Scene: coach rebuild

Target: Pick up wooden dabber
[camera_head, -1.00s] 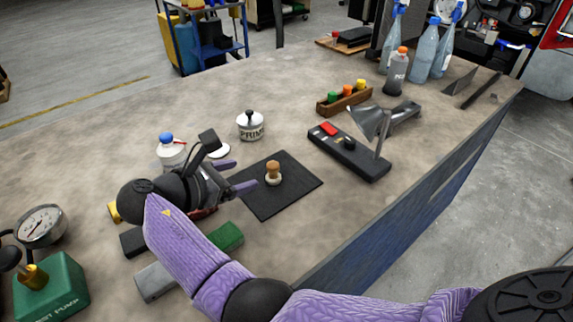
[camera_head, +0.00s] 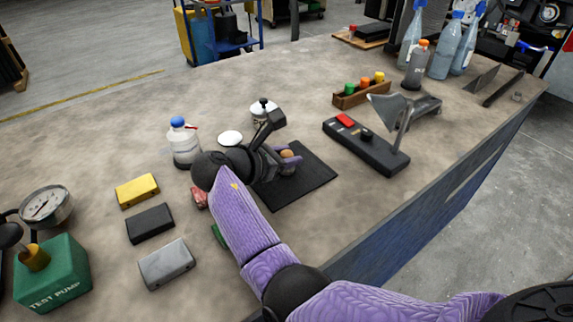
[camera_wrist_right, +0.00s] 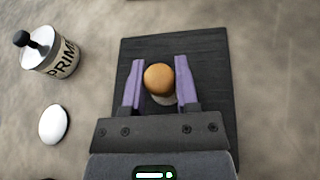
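The wooden dabber (camera_wrist_right: 158,79) stands upright on a black mat (camera_wrist_right: 205,50). In the right wrist view its round tan top lies between the two purple fingers of my right gripper (camera_wrist_right: 160,85). The fingers are open, with a small gap on each side of the dabber. In the head view my right gripper (camera_head: 288,155) reaches over the mat (camera_head: 310,180), and the dabber's top (camera_head: 287,154) shows between the fingers; its lower part is hidden. My left gripper is not in view.
A PRIME pot (camera_wrist_right: 42,50) and a white disc (camera_wrist_right: 54,125) stand left of the mat. A white bottle with a blue cap (camera_head: 184,145) is close to my right wrist. Yellow, black and grey blocks lie front left.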

